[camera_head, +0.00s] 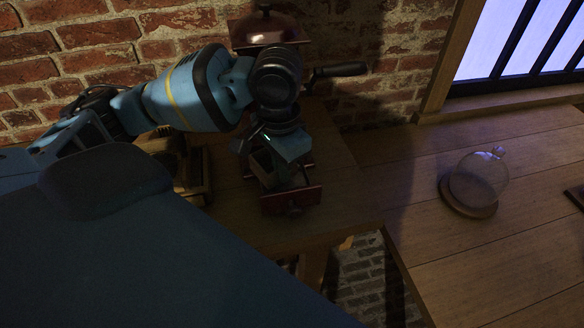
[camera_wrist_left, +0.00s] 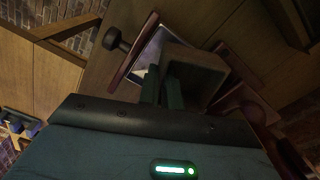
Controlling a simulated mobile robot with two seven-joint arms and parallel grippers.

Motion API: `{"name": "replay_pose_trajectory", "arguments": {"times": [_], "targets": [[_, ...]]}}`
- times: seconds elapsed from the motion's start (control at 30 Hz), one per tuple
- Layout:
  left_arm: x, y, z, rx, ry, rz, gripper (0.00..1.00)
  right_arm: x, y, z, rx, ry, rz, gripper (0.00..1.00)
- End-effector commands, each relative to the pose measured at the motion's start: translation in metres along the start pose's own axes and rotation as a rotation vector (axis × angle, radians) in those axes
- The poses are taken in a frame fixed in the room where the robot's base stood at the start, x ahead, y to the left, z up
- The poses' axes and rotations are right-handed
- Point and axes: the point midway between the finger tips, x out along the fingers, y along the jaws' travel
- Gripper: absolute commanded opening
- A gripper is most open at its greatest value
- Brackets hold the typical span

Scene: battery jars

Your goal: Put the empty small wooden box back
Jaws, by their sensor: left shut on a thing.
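The small wooden box (camera_wrist_left: 196,74) is in my left gripper (camera_wrist_left: 163,82), with the fingers at its near wall. In the head view the box (camera_head: 262,165) is partly hidden by my left gripper (camera_head: 276,168). It is tilted and sits over or partly inside a pulled-out drawer with a dark red front (camera_head: 291,200). The drawer belongs to a red mill-like device with a domed lid (camera_head: 268,30) and a crank (camera_head: 340,70). The drawer's knob (camera_wrist_left: 116,41) shows in the left wrist view. I cannot tell whether the box touches the drawer. My right gripper is not in view.
A wooden frame or tray (camera_head: 192,180) stands left of the device, partly behind my arm. A glass dome (camera_head: 479,178) on a round wooden base stands on the right-hand table, which has free room. A brick wall is close behind the device. A gap separates the tables.

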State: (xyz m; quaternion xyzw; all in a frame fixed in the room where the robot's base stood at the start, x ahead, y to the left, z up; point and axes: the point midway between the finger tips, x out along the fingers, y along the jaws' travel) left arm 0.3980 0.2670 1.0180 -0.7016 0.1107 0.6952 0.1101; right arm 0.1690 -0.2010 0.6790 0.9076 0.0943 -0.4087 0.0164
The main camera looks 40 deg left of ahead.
Motion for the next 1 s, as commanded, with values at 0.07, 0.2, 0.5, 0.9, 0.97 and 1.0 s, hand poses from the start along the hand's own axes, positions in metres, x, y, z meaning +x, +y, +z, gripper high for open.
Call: {"name": "replay_pose_trajectory", "arguments": {"times": [0.07, 0.2, 0.5, 0.9, 0.97, 1.0], "targets": [[0.0, 0.006, -0.013, 0.003, 0.001, 0.002, 0.0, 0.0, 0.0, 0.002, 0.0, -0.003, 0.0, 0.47], [0.011, 0.008, -0.018, 0.0, -0.002, -0.001, 0.0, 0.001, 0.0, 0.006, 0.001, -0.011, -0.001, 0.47], [0.012, 0.008, -0.018, 0.0, 0.001, -0.002, 0.0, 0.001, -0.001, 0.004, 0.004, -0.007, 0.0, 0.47], [0.021, 0.008, -0.018, 0.0, -0.001, -0.001, 0.2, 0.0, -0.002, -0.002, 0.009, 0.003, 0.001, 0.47], [0.021, 0.007, -0.018, 0.0, -0.001, -0.001, 0.28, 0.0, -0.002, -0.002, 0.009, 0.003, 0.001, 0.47], [0.021, 0.007, -0.018, -0.001, -0.002, -0.001, 0.28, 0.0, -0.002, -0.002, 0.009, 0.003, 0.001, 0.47]]}}
